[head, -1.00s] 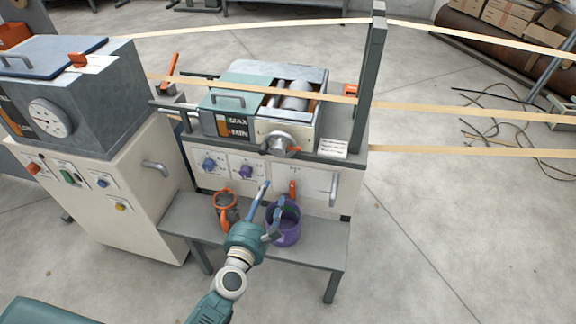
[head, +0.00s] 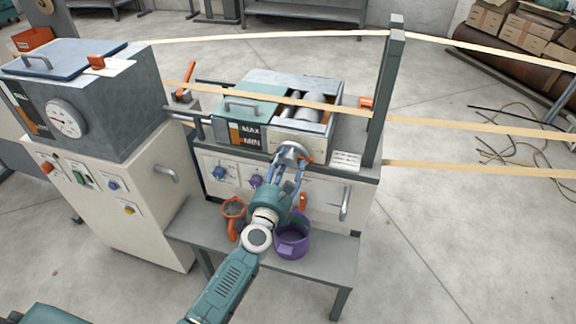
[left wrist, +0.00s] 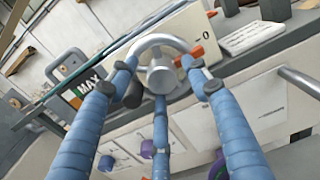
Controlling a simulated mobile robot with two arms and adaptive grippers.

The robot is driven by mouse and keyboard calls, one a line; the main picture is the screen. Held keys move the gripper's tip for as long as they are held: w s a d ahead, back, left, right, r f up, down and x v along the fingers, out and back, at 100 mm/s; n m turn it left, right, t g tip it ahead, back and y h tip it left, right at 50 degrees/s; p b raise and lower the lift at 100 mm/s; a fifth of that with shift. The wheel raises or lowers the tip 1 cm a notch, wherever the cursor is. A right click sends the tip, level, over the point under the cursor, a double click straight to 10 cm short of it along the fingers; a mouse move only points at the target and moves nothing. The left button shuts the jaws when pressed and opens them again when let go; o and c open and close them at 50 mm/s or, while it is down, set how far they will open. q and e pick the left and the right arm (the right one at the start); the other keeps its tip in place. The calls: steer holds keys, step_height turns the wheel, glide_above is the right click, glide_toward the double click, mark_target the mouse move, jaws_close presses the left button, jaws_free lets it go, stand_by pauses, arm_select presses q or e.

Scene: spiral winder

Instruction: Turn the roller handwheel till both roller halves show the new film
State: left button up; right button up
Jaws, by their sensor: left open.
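The roller handwheel (head: 291,154) is a grey metal wheel with a hub and an orange-red part at its right, on the front of the machine. It also shows in the left wrist view (left wrist: 160,76). The rollers (head: 296,106) lie in the open top behind it, beside a teal cover (head: 243,104); they look plain grey, and film on them is too small to make out. My left gripper (head: 291,174) is open, just in front of the wheel. In the left wrist view its fingers spread to both sides of the wheel and below it. My right gripper is not in view.
An orange jug (head: 232,211) and a purple bucket (head: 292,237) stand on the grey bench (head: 325,265) below my left arm. A grey post (head: 387,95) rises at the right, with pale strips (head: 450,127) running past it. A white cabinet machine (head: 110,195) stands at the left.

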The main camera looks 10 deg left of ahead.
arm_select(q)
steer(key=c, duration=1.1)
